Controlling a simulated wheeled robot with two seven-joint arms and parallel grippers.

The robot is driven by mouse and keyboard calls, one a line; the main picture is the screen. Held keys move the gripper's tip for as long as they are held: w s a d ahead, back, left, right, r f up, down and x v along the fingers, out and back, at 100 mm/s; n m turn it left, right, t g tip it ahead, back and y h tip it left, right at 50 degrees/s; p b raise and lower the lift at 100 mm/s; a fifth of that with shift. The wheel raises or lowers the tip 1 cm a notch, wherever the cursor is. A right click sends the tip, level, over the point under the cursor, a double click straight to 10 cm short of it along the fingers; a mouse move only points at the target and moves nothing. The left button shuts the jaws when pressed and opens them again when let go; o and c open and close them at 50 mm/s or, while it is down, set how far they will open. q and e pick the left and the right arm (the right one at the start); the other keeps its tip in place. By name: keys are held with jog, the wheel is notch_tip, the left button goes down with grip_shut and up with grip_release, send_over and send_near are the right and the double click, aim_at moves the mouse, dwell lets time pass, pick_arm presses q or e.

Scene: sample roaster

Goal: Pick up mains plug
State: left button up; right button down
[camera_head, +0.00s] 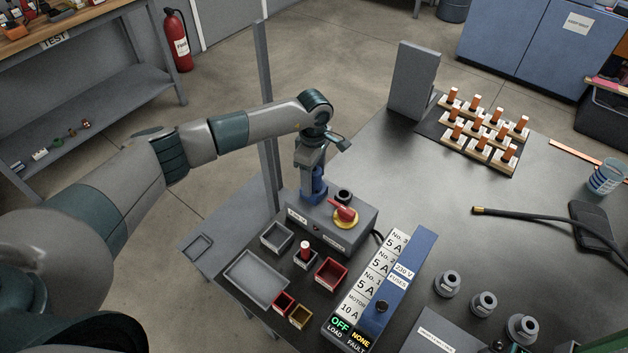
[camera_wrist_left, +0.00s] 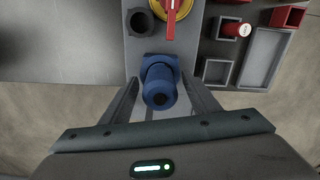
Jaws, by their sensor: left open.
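The mains plug is a blue cylinder (camera_head: 319,186) standing upright at the far left end of a grey box (camera_head: 318,228), which bears a red rotary switch on a yellow disc (camera_head: 345,213). In the left wrist view the plug (camera_wrist_left: 158,85) shows end-on, with a dark round centre and a squarish blue base. My left gripper (camera_head: 314,178) points down over the plug. Its two fingers are apart, one on each side of the plug, and I see gaps between them and it in the wrist view. The gripper partly hides the plug in the head view. My right gripper is not in view.
A black round socket (camera_head: 343,195) sits beside the plug on the box. Small trays (camera_head: 277,236) and red bins (camera_head: 331,271) stand in front. A blue fuse panel (camera_head: 409,270) is to the right. A grey post (camera_head: 266,120) rises behind my left arm.

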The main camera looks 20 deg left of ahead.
pick_arm(q)
jog(key=c, duration=1.3)
jog(key=shift+r, duration=0.15)
